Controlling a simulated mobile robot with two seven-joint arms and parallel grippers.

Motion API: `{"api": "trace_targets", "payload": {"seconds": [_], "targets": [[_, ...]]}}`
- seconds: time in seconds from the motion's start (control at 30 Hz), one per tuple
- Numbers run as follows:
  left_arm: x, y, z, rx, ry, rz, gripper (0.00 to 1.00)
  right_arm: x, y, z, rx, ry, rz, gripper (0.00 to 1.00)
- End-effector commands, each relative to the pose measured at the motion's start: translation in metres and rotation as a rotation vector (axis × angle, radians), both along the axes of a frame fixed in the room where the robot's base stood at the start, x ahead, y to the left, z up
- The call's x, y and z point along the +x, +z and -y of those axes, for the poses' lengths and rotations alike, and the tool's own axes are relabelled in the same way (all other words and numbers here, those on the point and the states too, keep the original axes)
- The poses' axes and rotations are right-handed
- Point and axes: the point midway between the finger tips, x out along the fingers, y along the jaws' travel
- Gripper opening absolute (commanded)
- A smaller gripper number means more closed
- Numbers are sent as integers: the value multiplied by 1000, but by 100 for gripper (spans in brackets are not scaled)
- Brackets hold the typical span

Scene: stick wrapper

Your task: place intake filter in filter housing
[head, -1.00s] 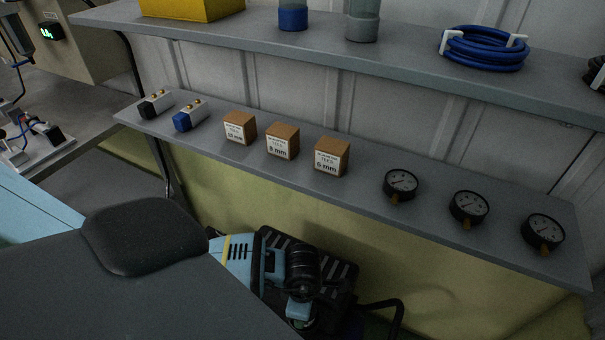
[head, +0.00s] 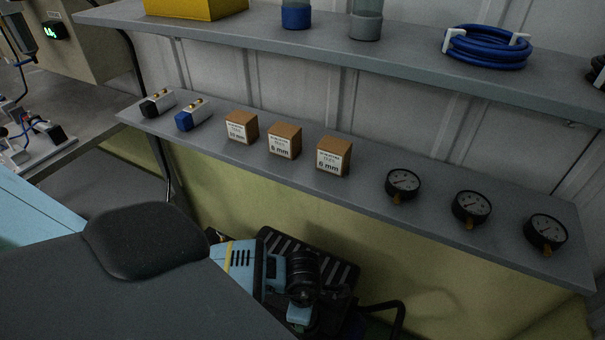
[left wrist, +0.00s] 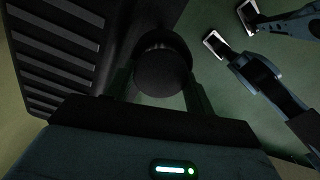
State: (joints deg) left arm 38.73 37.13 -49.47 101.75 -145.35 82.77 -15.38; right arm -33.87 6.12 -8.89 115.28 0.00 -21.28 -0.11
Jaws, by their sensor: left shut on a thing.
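A short black cylinder, which I take to be the intake filter (head: 302,268), sits at my left gripper (head: 285,284) at the bottom centre of the head view, below the shelves. In the left wrist view the filter (left wrist: 162,72) stands between the two fingers, its round dark end facing the camera. My left gripper (left wrist: 160,92) is shut on it. I cannot make out a filter housing in either view. My right gripper cannot be identified in either view.
The lower shelf (head: 330,200) holds two small valve-like parts (head: 190,116), three labelled boxes (head: 285,140) and three gauges (head: 470,207). The upper shelf (head: 340,48) holds a blue hose coil (head: 487,48). A black slatted part (head: 335,265) lies close behind the filter.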

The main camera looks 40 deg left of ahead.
Motion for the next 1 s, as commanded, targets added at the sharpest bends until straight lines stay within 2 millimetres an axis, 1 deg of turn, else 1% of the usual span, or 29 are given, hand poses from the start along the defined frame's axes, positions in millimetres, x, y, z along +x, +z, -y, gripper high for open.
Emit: {"api": "trace_targets", "payload": {"seconds": [0.03,0.17,0.2,0.67,0.77,0.8,0.87,1.0], "targets": [[-8,-13,0,4,1,-12,56,-1,-2,0,0,-1,-3,75],[-9,-14,1,2,1,-16,73,-1,-3,0,1,0,-3,75],[-9,-14,1,1,2,-17,75,-1,-3,0,1,0,-3,75],[-10,-13,4,-4,5,-20,75,1,-1,0,2,0,1,75],[-9,-4,4,-6,5,-19,75,4,4,0,2,-1,10,75],[-9,2,4,-6,5,-18,75,6,8,0,1,-1,16,75],[-9,11,4,-6,2,-18,75,6,8,0,1,-1,16,75],[-6,43,2,-3,1,-11,75,9,13,0,2,-2,25,75]]}}
